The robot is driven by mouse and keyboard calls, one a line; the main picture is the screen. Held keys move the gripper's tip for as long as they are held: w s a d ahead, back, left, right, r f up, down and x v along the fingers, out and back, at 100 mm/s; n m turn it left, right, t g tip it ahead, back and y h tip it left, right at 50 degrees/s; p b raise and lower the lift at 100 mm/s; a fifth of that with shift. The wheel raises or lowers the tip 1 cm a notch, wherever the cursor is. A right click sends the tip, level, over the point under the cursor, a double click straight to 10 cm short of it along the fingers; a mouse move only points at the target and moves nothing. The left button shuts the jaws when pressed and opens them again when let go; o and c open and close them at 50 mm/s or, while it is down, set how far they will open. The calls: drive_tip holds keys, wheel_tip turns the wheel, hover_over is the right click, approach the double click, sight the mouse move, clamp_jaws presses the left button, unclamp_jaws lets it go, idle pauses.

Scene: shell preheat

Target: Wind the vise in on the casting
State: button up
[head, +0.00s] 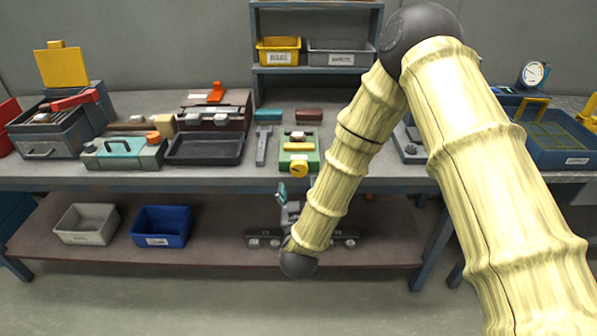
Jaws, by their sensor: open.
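A green vise-like fixture (312,160) sits at the front edge of the bench, near the middle. It has a yellow bar (299,147) across it and a round yellow hand knob (299,170) at its front. A small brown-grey block with a pale top (298,136), perhaps the casting, sits behind the yellow bar; I cannot tell whether they touch. My gripper (284,192) is open, in front of the bench edge, below and slightly left of the knob and apart from it in the picture. My forearm hides part of it.
A grey tool (263,146) lies left of the fixture, beside a dark tray (205,149). Teal (268,115) and brown (309,115) blocks lie behind. A shelf rack (317,70) stands at the back. Grey (87,224) and blue (161,227) bins stand on the lower shelf.

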sight(299, 170)
drive_tip(key=w+p, duration=0.1)
drive_tip(key=w, duration=0.8)
drive_tip(key=c, duration=1)
